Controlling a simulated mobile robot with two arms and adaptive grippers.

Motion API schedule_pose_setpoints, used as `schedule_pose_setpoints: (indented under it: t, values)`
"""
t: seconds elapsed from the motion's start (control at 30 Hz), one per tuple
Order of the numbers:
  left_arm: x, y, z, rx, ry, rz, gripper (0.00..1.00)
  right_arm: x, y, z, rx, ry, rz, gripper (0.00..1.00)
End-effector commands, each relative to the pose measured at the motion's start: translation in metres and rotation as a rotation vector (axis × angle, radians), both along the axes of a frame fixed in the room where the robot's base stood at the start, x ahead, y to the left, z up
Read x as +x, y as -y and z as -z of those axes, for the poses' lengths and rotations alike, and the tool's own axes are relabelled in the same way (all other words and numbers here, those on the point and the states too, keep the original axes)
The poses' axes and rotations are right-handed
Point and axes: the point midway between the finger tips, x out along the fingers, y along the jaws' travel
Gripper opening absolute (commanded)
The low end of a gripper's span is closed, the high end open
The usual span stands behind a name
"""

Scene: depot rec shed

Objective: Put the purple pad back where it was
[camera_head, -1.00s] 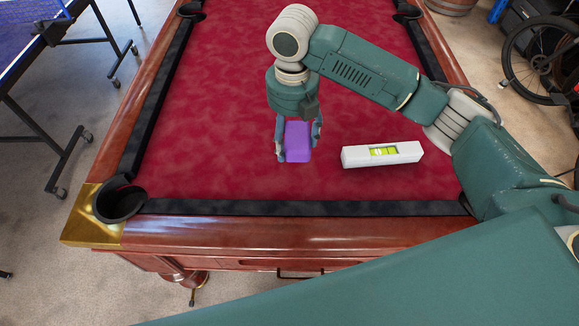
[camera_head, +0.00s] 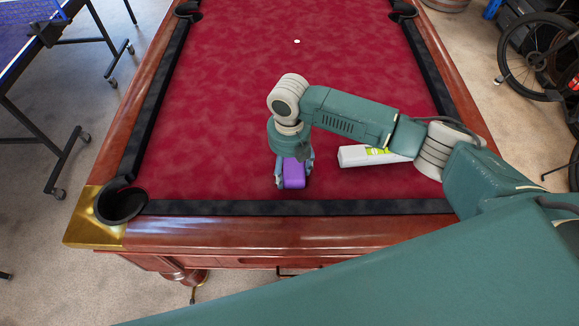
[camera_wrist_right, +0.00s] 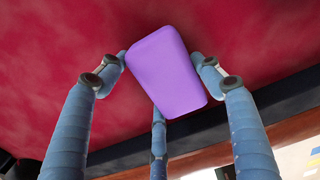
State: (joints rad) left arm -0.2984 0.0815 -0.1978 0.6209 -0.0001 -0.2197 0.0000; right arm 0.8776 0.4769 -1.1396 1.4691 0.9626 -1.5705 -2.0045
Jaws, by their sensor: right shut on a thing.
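The purple pad (camera_head: 294,174) is held between the fingers of my right gripper (camera_head: 293,182), near the near rail of the red pool table (camera_head: 215,130). In the right wrist view the pad (camera_wrist_right: 165,72) sits tilted between the blue fingers, with red cloth behind it. My right gripper is shut on it. The pad is low over the cloth; I cannot tell whether it touches. Its upper part is hidden by the gripper in the head view. My left gripper is not in view.
A small white spot (camera_head: 297,41) shows far up the cloth. A black corner pocket (camera_head: 120,204) is at the near left. Cloth left of the pad is clear.

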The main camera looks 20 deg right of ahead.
Motion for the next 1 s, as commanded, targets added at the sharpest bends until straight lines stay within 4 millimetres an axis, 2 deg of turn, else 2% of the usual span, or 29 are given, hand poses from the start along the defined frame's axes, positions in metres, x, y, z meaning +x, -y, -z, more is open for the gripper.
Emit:
schedule_pose_setpoints:
  t: [0.17, 0.2, 0.3, 0.57, 0.7, 0.83, 1.0]
  values:
    - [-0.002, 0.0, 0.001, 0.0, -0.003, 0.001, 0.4, 0.0, 0.0, 0.003, 0.0, 0.0, 0.0, 0.44]
    - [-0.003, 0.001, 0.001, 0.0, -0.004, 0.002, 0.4, 0.0, 0.0, 0.003, 0.0, 0.0, 0.0, 0.67]
    - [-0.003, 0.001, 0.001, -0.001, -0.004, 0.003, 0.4, 0.0, 0.0, 0.003, 0.0, 0.0, 0.0, 0.84]
    - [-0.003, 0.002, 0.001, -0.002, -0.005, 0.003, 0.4, 0.0, 0.0, 0.002, 0.0, 0.0, 0.0, 0.84]
    - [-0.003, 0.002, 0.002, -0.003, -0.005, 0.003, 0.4, 0.001, 0.0, -0.005, 0.0, 0.002, 0.0, 0.84]
    - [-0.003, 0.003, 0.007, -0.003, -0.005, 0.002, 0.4, 0.002, 0.0, -0.025, 0.002, 0.005, -0.002, 0.84]
    - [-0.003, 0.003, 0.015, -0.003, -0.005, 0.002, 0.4, 0.002, 0.0, -0.063, 0.002, 0.006, -0.001, 0.84]
